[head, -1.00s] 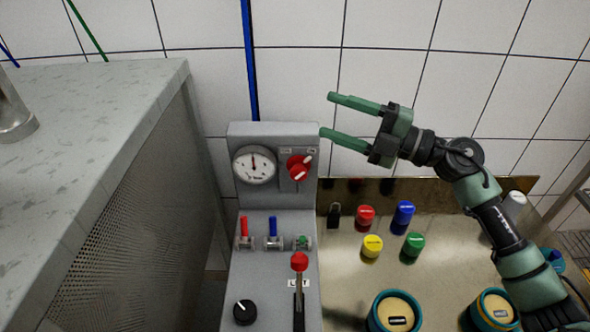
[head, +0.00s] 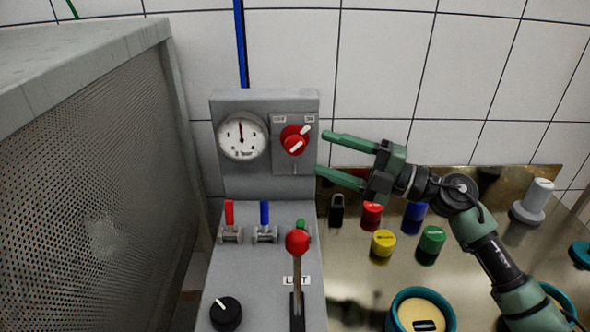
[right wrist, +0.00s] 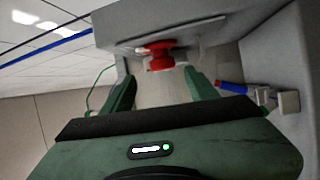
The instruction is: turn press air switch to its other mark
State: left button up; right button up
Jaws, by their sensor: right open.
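The press air switch is a red rotary knob (head: 294,140) on the upright face of the grey press console. Two small labels sit above it; the right one seems to read ON, the left one OFF. Its white pointer bar slants toward the upper right label. My right gripper (head: 322,153) is open and empty, just right of the knob, fingers pointing left at its height. In the right wrist view the red knob (right wrist: 158,56) shows ahead, between and beyond the two open fingers (right wrist: 160,92). My left gripper is not in view.
A pressure gauge (head: 242,137) sits left of the knob. Below are small valves with red (head: 229,213) and blue (head: 264,214) handles, a red-balled lever (head: 297,243) and a black dial (head: 226,313). Coloured caps and a padlock (head: 337,209) lie on the metal table at right.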

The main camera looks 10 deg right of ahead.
aim_at(301, 147)
jog(key=shift+w+a+f, duration=0.1)
jog(key=shift+w+a, duration=0.05)
jog(key=shift+a, duration=0.2)
jog(key=p+x, duration=0.2)
jog(key=x, duration=0.4)
jog(key=shift+a, duration=0.1)
jog(key=shift+w+a, duration=0.25)
jog(key=shift+a, duration=0.05)
